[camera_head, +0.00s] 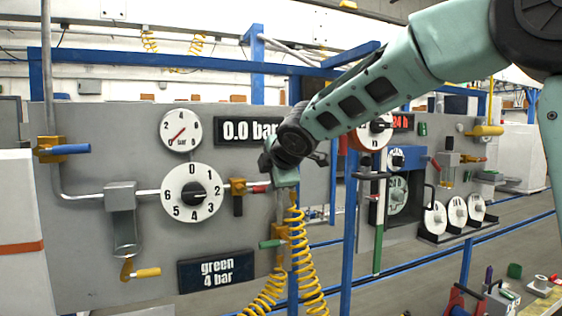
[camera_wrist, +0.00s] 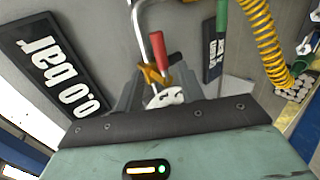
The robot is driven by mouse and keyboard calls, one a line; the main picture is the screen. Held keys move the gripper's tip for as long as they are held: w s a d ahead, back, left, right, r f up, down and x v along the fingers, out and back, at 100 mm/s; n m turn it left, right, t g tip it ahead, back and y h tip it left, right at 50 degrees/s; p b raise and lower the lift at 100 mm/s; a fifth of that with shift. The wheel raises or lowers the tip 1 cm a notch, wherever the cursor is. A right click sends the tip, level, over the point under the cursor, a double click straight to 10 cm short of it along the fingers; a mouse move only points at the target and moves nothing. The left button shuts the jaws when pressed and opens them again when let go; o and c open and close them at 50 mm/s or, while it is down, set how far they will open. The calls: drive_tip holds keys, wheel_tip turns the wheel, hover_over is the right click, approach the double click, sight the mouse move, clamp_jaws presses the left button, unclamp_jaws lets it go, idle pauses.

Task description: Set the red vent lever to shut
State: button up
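The red vent lever (camera_head: 259,189) sits on a small brass valve (camera_head: 238,187) right of the numbered dial on the grey panel. In the head view it lies about level, its right end close to my gripper (camera_head: 284,180). In the wrist view the red lever (camera_wrist: 158,50) stands out from the orange-yellow valve body (camera_wrist: 152,76), ahead of my gripper (camera_wrist: 157,92). My two grey fingers are apart, one on each side of the valve in that view, with nothing seen held. I cannot tell whether a finger touches it. A white tag (camera_wrist: 165,98) shows between the fingers.
A 0.0 bar display (camera_head: 247,131) is above the valve and the numbered dial (camera_head: 192,192) is to its left. A green-handled valve (camera_head: 272,243) and yellow coiled hoses (camera_head: 305,262) hang below. A blue post (camera_head: 349,230) stands to the right.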

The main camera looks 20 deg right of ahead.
drive_tip(key=v, duration=0.9)
drive_tip(key=shift+p, duration=0.4)
drive_tip(key=s+a+f+m+g+y, duration=0.1)
drive_tip(key=s+a+f+m+g, duration=0.15)
drive_tip(key=s+a+f, duration=0.4)
drive_tip(key=s+a+f+m+g+y, duration=0.1)
drive_tip(key=s+a+f+m+g, duration=0.15)
drive_tip(key=s+f, duration=0.55)
drive_tip(key=s+f+m+g, duration=0.2)
drive_tip(key=s+f, duration=0.4)
drive_tip(key=s, duration=0.3)
drive_tip(key=s+a+f+m+g+h, duration=0.1)
drive_tip(key=s+f+m+g, duration=0.2)
drive_tip(key=s+f, duration=0.3)
drive_tip(key=s+g, duration=0.1)
drive_tip(key=s, duration=0.2)
drive_tip(key=shift+s+a+f, duration=0.2)
drive_tip(key=shift+s+a, duration=0.05)
drive_tip(key=shift+s, duration=0.05)
drive_tip(key=shift+w, duration=0.15)
